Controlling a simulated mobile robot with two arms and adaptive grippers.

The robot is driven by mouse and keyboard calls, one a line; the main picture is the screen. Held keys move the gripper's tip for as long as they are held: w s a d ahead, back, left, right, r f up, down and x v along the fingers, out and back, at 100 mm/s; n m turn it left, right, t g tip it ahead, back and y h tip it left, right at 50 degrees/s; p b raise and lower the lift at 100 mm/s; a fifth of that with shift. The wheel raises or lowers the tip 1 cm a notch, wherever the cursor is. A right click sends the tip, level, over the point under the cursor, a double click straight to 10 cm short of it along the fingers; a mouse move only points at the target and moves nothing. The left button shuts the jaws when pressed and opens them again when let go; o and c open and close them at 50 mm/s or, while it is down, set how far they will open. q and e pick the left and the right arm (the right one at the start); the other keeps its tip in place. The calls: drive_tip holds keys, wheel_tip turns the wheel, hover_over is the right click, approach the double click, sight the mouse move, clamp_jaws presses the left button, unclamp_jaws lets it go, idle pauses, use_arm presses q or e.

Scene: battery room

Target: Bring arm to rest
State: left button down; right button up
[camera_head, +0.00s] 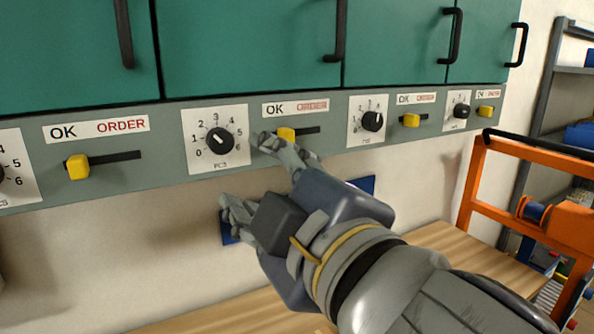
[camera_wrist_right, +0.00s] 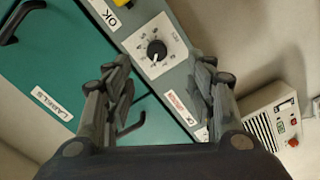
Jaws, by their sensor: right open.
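My right gripper (camera_head: 250,172) reaches in from the lower right of the head view, in front of the grey panel strip (camera_head: 180,118). Its fingers are spread and nothing shows between them. The upper finger overlaps the area just below a yellow slider knob (camera_head: 286,133); I cannot tell whether they touch. In the right wrist view the two fingers (camera_wrist_right: 158,85) stand apart, with a black dial (camera_wrist_right: 157,51) visible beyond them. My left gripper is not in view.
Green cabinets (camera_head: 245,50) with black handles hang above the strip. More dials and yellow sliders (camera_head: 78,167) line it. A wooden top (camera_head: 480,262) lies below, an orange cart frame (camera_head: 478,180) at right. A white box (camera_wrist_right: 268,125) shows in the wrist view.

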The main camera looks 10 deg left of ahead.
drive_tip(key=w+d+f+m+g+h, duration=0.1)
drive_tip(key=w+d+f+m+h, duration=0.15)
drive_tip(key=f, duration=0.55)
drive_tip(key=w+d+f+m+g+h, duration=0.1)
drive_tip(key=w+d+f+m, duration=0.3)
drive_tip(key=f, duration=0.3)
drive_tip(key=s+d+f+m+g+h, duration=0.1)
drive_tip(key=d+f+m+g, duration=0.2)
drive_tip(key=f, duration=0.7)
drive_tip(key=s+d+f+m+h, duration=0.1)
drive_tip(key=d+f+m+h, duration=0.1)
drive_tip(key=d+f, duration=0.6)
drive_tip(key=s+d+f+m+g+h, duration=0.25)
drive_tip(key=s+d+f, duration=0.25)
drive_tip(key=s+f, duration=0.6)
drive_tip(key=s+d+f+m+g+h, duration=0.1)
drive_tip(key=s+d+f+m+g, duration=0.25)
drive_tip(key=s+d+f, duration=0.6)
drive_tip(key=a+f+n+g, duration=0.1)
drive_tip(key=a+f, duration=0.1)
drive_tip(key=f, duration=1.3)
drive_tip(key=a+f+g, duration=0.1)
drive_tip(key=a+f, duration=0.1)
drive_tip(key=f, duration=1.3)
drive_tip(key=s+d+f, duration=0.3)
drive_tip(key=s+f, duration=1.1)
drive_tip(key=s, duration=0.3)
drive_tip(key=shift+f+g, duration=0.35)
drive_tip(key=shift+g, duration=0.05)
